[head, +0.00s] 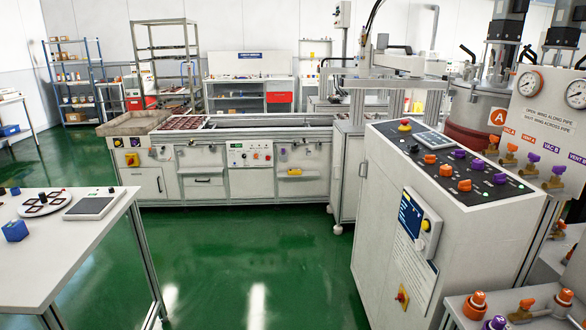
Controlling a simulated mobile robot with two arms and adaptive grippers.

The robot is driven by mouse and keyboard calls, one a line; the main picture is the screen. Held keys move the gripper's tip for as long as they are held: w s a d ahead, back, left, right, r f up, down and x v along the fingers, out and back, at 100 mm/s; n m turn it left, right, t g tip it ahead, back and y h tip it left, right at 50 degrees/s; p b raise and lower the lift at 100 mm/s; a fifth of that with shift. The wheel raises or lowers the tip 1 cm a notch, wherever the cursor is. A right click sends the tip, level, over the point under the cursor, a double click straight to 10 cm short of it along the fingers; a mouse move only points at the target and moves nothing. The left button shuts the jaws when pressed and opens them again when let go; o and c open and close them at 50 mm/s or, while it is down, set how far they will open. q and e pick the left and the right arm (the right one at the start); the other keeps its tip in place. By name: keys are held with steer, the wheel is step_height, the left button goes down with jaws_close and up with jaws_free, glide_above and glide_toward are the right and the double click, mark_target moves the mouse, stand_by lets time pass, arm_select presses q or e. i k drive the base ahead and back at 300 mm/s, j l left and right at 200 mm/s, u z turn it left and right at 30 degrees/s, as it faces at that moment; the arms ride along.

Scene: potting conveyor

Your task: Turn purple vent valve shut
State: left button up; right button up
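On the white panel at the right of the head view is a row of small valves with coloured wing handles on brass bodies. Two handles are orange and two are purple. The purple valve at the right end (559,170) sits near a label reading VENT B. The other purple valve (533,158) sits left of it, near VAC B. The panel text says a wing along the pipe is open and across it is shut. The handles are too small to read their angle surely. Neither of my grippers is in view.
A control console (450,171) with orange and purple knobs stands in front of the valve panel (525,100). More orange and purple fittings sit on a unit (510,312) at the lower right. A white table (75,238) stands left. Green floor (255,245) between is clear.

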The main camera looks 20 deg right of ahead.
mark_target(558, 170)
steer(key=i+z, duration=0.7)
steer(key=z, duration=0.2)
steer(key=i+j+z, duration=0.2)
steer(key=z, duration=0.2)
steer(key=i+j+z, duration=0.3)
steer(key=z, duration=0.15)
steer(key=i+j+z, duration=0.45)
steer(key=k+l, duration=0.05)
steer(key=k, duration=0.05)
